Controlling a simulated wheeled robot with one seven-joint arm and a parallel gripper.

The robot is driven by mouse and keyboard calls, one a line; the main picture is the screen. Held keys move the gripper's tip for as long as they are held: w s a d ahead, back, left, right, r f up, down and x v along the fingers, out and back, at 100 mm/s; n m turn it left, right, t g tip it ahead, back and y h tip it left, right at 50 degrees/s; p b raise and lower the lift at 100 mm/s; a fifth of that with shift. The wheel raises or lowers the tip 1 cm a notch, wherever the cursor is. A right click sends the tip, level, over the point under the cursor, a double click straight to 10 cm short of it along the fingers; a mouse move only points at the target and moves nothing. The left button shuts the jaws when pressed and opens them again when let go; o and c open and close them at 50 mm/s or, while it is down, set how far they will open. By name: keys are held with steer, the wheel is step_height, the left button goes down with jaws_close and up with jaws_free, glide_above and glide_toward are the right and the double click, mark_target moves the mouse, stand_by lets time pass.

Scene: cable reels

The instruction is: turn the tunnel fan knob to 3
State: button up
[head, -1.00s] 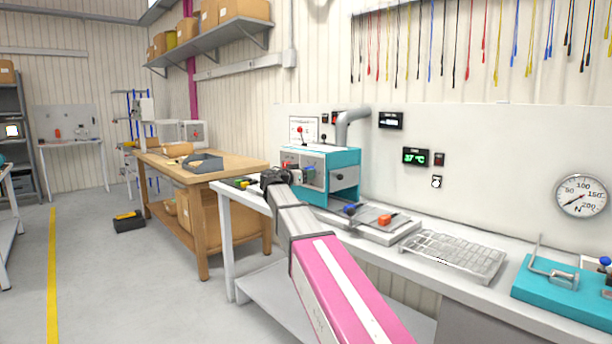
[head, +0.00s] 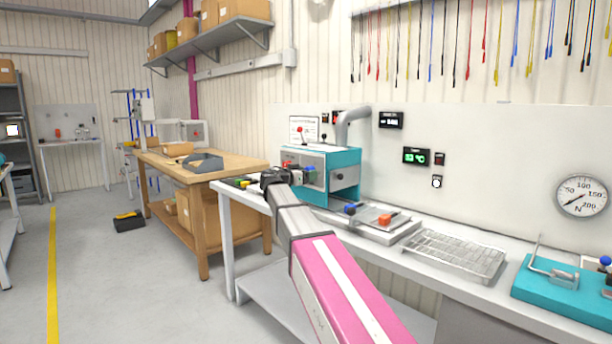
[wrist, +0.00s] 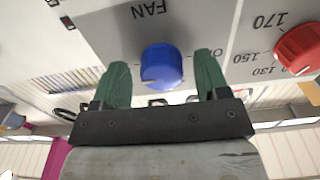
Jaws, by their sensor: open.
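The fan knob (wrist: 162,66) is a round blue knob on a pale grey panel, with FAN printed upside down above it in the wrist view. A small pale mark shows on its lower left side. My gripper (wrist: 163,64) is open, with one green finger on each side of the knob and a visible gap to both. Marks below the knob are partly cut off by the gripper body and cannot be read. In the head view my gripper (head: 274,178) is at the front of the teal and grey machine (head: 344,160), hiding part of it.
A red knob (wrist: 299,47) with a scale including 130, 150 and 170 sits right of the fan knob in the wrist view. A wooden table (head: 225,172) stands left of the machine. A grey rack (head: 455,252) and a teal fixture (head: 562,290) lie along the bench to the right.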

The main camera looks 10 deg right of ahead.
steer(key=shift+a, duration=0.1)
steer(key=v, duration=1)
steer(key=shift+s+a, duration=0.25)
